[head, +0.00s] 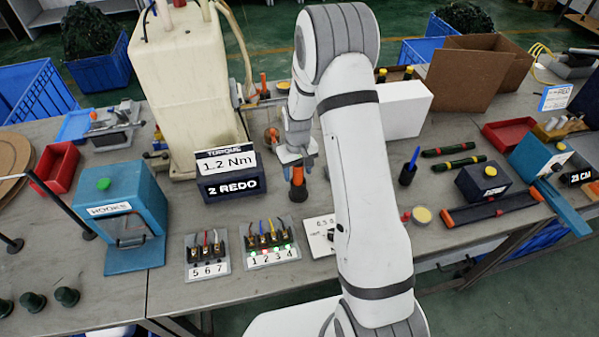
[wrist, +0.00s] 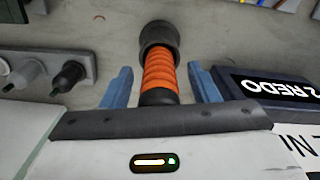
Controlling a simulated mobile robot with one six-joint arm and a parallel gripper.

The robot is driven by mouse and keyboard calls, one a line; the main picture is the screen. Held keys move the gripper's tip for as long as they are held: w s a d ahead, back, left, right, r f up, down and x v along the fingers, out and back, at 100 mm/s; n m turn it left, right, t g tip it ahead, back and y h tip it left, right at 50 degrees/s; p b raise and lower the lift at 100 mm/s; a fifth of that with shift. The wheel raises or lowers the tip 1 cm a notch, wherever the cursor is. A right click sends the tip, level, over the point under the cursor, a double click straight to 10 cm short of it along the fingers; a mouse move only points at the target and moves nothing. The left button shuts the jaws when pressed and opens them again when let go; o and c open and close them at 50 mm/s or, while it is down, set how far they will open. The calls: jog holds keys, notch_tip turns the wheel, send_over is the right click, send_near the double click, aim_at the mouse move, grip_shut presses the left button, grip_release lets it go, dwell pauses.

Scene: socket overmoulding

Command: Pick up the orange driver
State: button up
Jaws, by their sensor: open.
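The orange driver (head: 298,177) has a ribbed orange grip and a dark end. In the head view it shows just below my gripper (head: 296,158), in front of the arm's end and right of the torque display. In the wrist view the driver (wrist: 160,70) points up the picture, its wide black end at the top. My gripper (wrist: 160,84) is open, with one blue finger on each side of the orange grip. Gaps show between the fingers and the grip. The driver's lower end is hidden behind the gripper body.
Numbered socket blocks (head: 272,256) lie in front. A white box (head: 405,108) and a blue-pen cup (head: 407,175) stand right.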

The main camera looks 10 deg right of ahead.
jog(key=shift+f, duration=0.3)
jog(key=shift+c, duration=0.2)
jog(key=c, duration=1.1)
